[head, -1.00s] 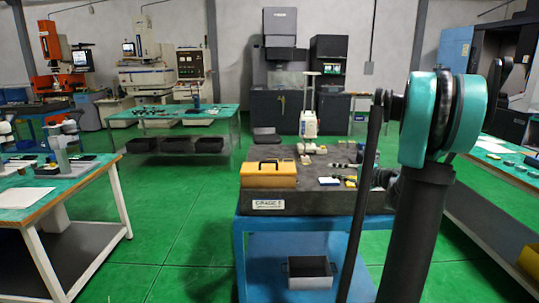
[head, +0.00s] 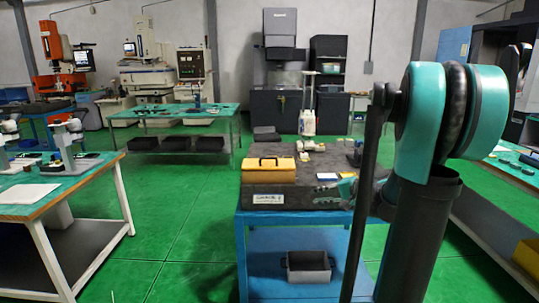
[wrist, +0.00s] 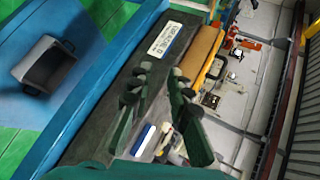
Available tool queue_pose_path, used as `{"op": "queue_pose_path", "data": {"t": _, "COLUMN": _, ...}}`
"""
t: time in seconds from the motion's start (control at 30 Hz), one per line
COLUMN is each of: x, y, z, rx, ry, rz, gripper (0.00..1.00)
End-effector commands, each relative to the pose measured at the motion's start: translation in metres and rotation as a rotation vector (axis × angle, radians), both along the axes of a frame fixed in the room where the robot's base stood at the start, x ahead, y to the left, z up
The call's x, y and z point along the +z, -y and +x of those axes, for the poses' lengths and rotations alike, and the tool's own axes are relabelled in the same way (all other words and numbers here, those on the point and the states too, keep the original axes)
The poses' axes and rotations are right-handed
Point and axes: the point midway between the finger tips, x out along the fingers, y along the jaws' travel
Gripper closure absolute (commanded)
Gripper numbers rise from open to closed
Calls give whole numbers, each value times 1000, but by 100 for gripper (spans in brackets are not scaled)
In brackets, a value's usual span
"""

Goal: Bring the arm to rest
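My gripper (wrist: 160,75) shows in the wrist view with its two dark fingers spread apart and nothing between them. It is above the dark granite slab (wrist: 118,105) on the blue table. In the head view my arm stands upright at the right, with a teal joint near the top. It hides part of the table, and my gripper shows only partly beside it, over the slab's right side.
A yellow case (head: 269,171) lies on the slab's left part, with small items to its right. A grey bin (head: 308,267) is on the blue table's lower shelf. A white-framed bench (head: 85,188) stands at left. Green floor between them is clear.

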Motion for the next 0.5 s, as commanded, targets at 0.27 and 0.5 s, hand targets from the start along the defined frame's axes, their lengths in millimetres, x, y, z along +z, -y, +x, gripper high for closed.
{"op": "queue_pose_path", "data": {"t": 0.27, "x": -70, "y": -37, "z": -102, "rx": 156, "ry": -65, "rz": -406, "gripper": 81}}
{"op": "queue_pose_path", "data": {"t": 0.5, "x": -132, "y": -18, "z": -204, "rx": 328, "ry": -80, "rz": -857, "gripper": 81}}
